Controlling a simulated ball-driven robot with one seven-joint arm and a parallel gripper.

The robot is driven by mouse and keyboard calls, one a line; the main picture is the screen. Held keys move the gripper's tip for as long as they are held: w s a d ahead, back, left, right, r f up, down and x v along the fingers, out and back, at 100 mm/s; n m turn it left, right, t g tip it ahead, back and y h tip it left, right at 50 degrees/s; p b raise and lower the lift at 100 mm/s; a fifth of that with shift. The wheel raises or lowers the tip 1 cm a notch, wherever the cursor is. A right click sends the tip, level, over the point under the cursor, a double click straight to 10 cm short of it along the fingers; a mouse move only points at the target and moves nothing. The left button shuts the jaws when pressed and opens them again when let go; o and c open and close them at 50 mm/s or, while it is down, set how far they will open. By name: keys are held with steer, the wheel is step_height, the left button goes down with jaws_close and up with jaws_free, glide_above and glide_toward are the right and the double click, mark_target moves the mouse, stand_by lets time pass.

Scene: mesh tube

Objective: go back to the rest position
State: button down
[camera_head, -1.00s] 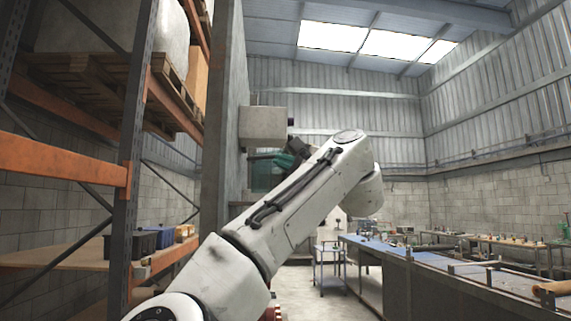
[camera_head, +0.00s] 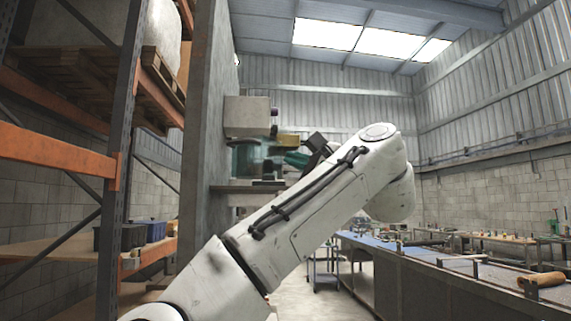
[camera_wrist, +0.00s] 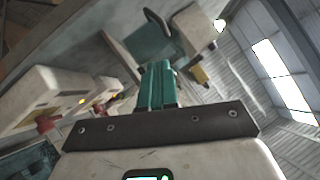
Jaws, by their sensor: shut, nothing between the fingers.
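My white arm (camera_head: 300,215) reaches up and to the right across the head view, bent at an elbow near the right. My gripper (camera_wrist: 160,68) shows in the wrist view as two teal fingers pressed together, with nothing between them. In the head view a teal part of it (camera_head: 297,159) shows behind the arm; the rest is hidden. Beyond it is a greenish translucent block (camera_head: 246,161) under a pale concrete box (camera_head: 247,116) on the wall, apart from the gripper as far as I can tell.
Orange and grey racking (camera_head: 52,150) with a loaded pallet stands close on the left. A concrete pillar (camera_head: 205,110) stands beside it. A long workbench (camera_head: 440,270) with a brown roll (camera_head: 541,281) lies on the right. Floor (camera_head: 315,300) shows free between.

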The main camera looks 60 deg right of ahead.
steer(key=shift+v, duration=0.95)
steer(key=shift+a, duration=0.1)
